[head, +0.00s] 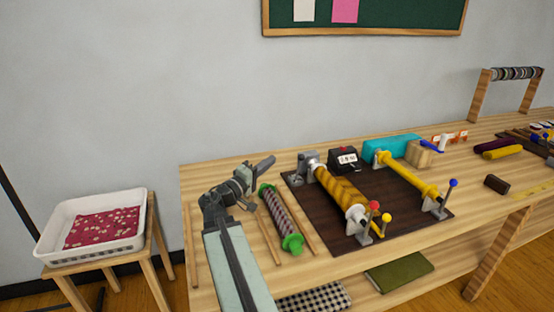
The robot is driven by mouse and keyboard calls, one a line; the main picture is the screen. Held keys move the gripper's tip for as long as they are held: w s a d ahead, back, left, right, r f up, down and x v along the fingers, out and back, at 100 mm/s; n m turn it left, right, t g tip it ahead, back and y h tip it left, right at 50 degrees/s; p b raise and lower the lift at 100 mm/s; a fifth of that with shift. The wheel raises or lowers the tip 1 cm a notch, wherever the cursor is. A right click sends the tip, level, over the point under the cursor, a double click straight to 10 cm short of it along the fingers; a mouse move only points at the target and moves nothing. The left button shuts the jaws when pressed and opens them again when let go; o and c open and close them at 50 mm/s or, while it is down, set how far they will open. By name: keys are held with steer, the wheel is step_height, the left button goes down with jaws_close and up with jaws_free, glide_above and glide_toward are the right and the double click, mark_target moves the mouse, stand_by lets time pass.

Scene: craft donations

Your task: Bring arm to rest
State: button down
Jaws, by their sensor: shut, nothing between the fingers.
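My gripper (262,166) shows in the head view above the left end of the wooden workbench (190,178). Its fingers are shut with nothing seen between them, and they point up and to the right. My grey arm reaches up from the bottom edge and bends at the wrist. Just right of the gripper and lower lies a roll with a dark striped wrap and green ends (280,212). The gripper looks apart from it, though the exact height above the bench is hard to tell.
A dark board (400,228) on the bench holds a yellow roll (340,190), a thin yellow rod (405,172) and a black counter (343,158). A white tray (52,235) with red cloth (105,228) stands on a stool (155,235) at left.

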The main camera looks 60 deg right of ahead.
steer(key=shift+a, duration=0.35)
